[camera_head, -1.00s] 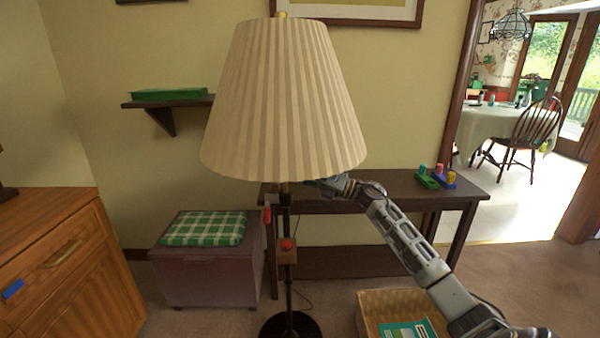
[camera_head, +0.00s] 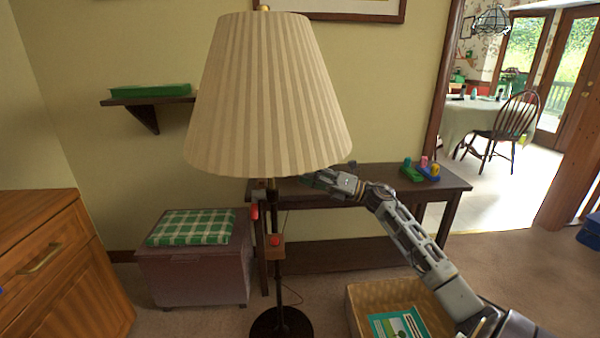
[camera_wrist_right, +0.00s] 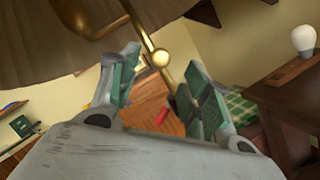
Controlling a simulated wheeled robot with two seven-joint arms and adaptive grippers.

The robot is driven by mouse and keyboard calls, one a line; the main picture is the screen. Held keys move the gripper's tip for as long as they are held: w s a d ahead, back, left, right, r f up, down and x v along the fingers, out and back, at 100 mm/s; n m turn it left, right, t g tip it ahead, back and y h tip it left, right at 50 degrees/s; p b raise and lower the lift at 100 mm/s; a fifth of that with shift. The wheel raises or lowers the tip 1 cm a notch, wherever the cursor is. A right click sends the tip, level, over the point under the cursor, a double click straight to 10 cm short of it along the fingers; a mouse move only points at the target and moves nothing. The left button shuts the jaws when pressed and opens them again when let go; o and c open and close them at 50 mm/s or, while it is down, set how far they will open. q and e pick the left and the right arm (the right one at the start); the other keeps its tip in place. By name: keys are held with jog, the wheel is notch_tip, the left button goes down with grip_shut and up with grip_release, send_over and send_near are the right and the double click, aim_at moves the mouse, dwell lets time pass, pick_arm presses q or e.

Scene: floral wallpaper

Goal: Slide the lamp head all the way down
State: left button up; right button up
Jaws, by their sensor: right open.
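The floor lamp has a large pleated beige shade (camera_head: 265,95) on a dark upright pole (camera_head: 276,290). A wooden block with a red knob (camera_head: 275,241) sits on the pole below the shade, with another red part (camera_head: 254,211) just above left. My right gripper (camera_head: 310,178) is under the shade's right rim, its tips partly hidden. In the right wrist view my right gripper (camera_wrist_right: 160,92) is open, its green-padded fingers on either side of a brass rod with a round knob (camera_wrist_right: 160,58). I cannot tell whether they touch. My left gripper is not in view.
A dark side table (camera_head: 390,186) stands behind the lamp. A box with a plaid cushion (camera_head: 192,227) is at the left, beside a wooden cabinet (camera_head: 50,260). A wicker basket (camera_head: 360,312) is on the floor at front right.

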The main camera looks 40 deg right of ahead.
jog(key=shift+v, duration=2.45)
jog(key=shift+r, duration=0.1)
